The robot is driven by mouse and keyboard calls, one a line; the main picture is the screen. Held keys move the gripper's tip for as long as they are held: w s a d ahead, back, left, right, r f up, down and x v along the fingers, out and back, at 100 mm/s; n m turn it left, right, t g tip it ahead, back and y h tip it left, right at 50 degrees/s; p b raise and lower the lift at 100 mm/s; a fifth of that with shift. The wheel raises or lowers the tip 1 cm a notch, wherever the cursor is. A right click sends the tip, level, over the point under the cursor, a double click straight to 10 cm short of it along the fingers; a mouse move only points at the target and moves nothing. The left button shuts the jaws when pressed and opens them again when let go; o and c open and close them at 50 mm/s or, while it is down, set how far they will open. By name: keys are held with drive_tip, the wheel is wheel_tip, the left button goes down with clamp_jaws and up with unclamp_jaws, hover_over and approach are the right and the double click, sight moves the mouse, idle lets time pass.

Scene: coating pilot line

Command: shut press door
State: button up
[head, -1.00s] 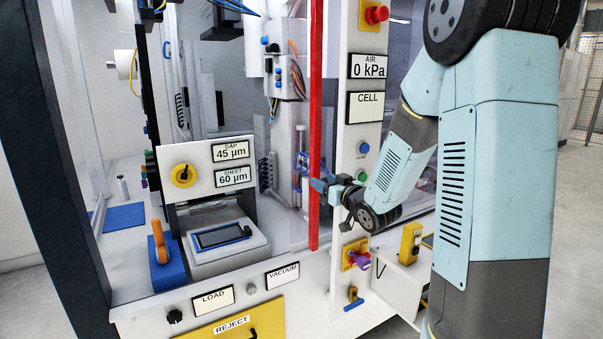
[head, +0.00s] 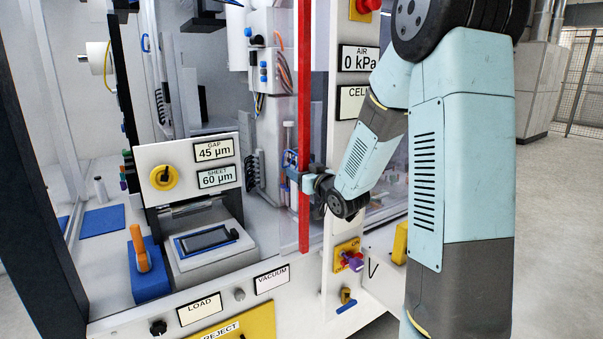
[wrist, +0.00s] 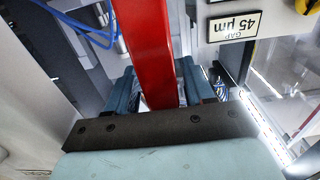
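The press door is a clear panel with a tall red bar (head: 304,120) along its edge, upright in the middle of the head view. The bar stands just left of the white control column, with a narrow gap between them. My gripper (head: 296,180) is at the lower half of this bar, reaching in from the right. The fingertips are partly hidden by the bar.
Left of the bar are the gap panel (head: 200,165), an orange lever (head: 140,250) on a blue block and a small press bed (head: 210,258). Open floor (head: 560,230) lies to the right.

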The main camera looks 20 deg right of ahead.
drive_tip(key=shift+a, duration=0.1)
clamp_jaws()
idle(0.4)
